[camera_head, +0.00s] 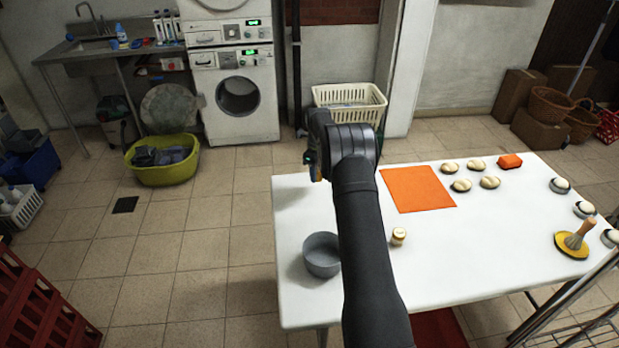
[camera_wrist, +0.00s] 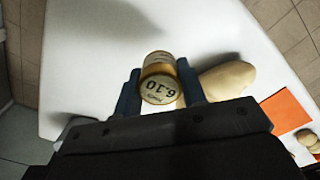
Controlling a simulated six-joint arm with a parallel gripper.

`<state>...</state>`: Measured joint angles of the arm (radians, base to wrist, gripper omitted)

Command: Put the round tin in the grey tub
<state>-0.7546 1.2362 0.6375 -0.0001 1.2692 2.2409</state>
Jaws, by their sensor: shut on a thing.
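A round tin with a pale label and gold rims (camera_wrist: 158,88) sits between the two fingers of my gripper (camera_wrist: 160,92) in the wrist view. My gripper is shut on it, and the printed end faces the wrist camera. The grey tub (camera_head: 322,255) stands on the left front part of the white table, nearer the head camera than my gripper. Its inside looks empty. I do not make out the tub in the wrist view.
A small cream and gold jar (camera_head: 398,236) stands right of my arm on the white table (camera_head: 480,255). A pale oval thing (camera_wrist: 228,80) lies beside the fingers. An orange mat (camera_head: 417,189), several pale rounded things (camera_head: 476,165) and a brush (camera_head: 578,238) are farther right.

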